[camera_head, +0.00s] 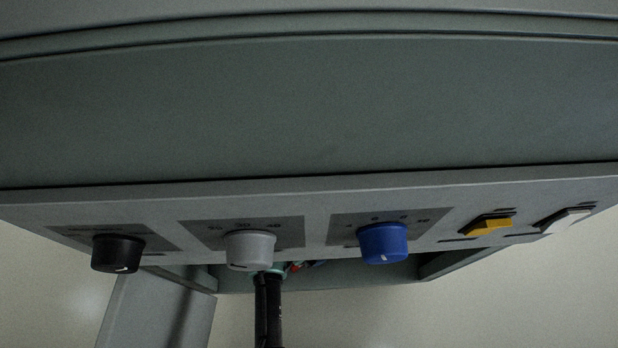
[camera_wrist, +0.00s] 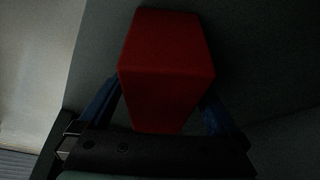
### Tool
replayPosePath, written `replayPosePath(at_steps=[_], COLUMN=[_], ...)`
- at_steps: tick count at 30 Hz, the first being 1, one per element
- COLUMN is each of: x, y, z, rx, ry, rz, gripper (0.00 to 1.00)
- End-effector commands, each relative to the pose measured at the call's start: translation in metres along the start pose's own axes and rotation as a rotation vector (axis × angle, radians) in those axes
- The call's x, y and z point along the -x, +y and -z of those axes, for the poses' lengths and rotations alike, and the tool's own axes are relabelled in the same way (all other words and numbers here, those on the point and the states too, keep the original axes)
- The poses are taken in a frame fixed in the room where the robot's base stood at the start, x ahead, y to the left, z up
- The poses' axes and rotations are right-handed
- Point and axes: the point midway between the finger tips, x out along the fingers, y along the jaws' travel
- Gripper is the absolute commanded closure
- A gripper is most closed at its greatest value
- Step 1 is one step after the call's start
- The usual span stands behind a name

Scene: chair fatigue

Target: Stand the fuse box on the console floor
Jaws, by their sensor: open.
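A red block-shaped box (camera_wrist: 165,70), which appears to be the fuse box, fills the upper middle of the dim wrist view. My gripper (camera_wrist: 163,98) has one blue finger to the left of the red box and one to the right. The jaws are open, with the box between or just beyond them; I cannot tell whether a finger touches it. The box lies against or in front of a dark grey surface, and its far side is hidden. The console (camera_head: 300,120) fills the head view; its floor cannot be made out there, and neither the red box nor my gripper is clear.
The console's front strip carries a black knob (camera_head: 118,253), a grey knob (camera_head: 250,250), a blue knob (camera_head: 384,243), a yellow switch (camera_head: 490,225) and a white switch (camera_head: 564,220). A dark upright bar (camera_head: 268,315) and coloured bits show below the grey knob.

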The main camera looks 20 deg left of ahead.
Motion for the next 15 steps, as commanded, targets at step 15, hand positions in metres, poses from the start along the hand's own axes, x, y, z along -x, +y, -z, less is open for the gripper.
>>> replayPosePath(at_steps=[15], x=[0.068], y=[0.000], z=[0.003], rx=[0.000], ry=[0.000], rz=[0.001], gripper=[0.02])
